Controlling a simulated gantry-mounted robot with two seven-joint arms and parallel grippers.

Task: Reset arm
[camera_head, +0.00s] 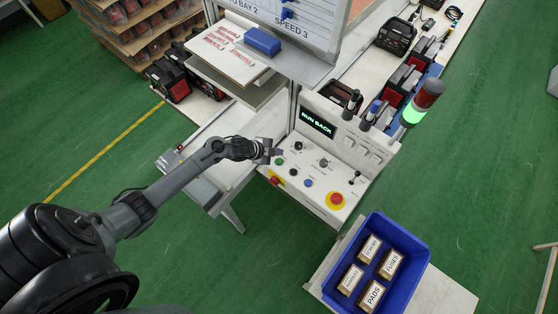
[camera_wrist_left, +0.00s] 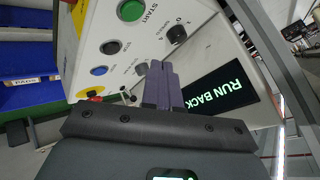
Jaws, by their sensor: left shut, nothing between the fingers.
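My left arm reaches in from the left in the head view, and its gripper (camera_head: 276,153) is at the left edge of the control panel (camera_head: 318,178). In the left wrist view the two fingers (camera_wrist_left: 161,86) are together, with nothing between them. They point at the panel face; I cannot tell whether they touch it. A green START button (camera_wrist_left: 131,10), a black button (camera_wrist_left: 111,47), a blue button (camera_wrist_left: 99,71) and a black knob (camera_wrist_left: 176,35) show past the fingers. The panel screen (camera_wrist_left: 222,88) reads RUN BACK. My right gripper is not in view.
Red and yellow stop buttons (camera_head: 336,200) sit on the panel. A signal tower (camera_head: 420,103) stands at its right, its green part lit. A blue bin (camera_head: 410,238) with several labelled boxes stands in front. A shelf (camera_head: 232,60) is behind my gripper. Green floor is free at left.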

